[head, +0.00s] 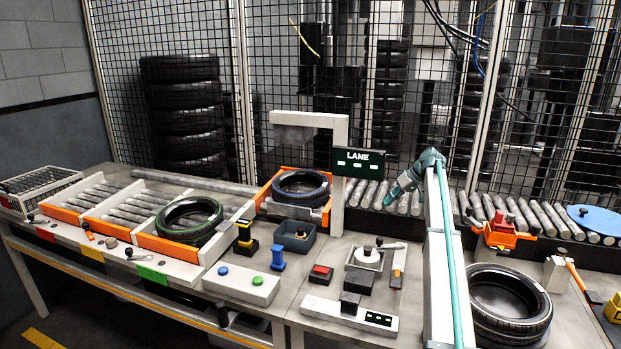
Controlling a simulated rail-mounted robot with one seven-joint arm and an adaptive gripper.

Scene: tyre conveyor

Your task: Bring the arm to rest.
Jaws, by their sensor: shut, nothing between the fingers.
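My arm is teal and white. Its pale link rises from the bottom of the head view, right of centre, to a teal joint at the top. From there it bends down and to the left to my gripper (391,198). My gripper is small and partly unclear here; it looks shut and empty. It hangs in front of the roller conveyor (540,215), above the back of the bench (335,270). I cannot tell any contact between it and the rollers.
A white gantry (340,185) with a LANE sign (359,161) stands left of my gripper. A scale-like device (366,257) is below it. Tyres lie at left (190,218), in an orange-sided bay (300,187) and at right (505,302). A mesh fence runs behind.

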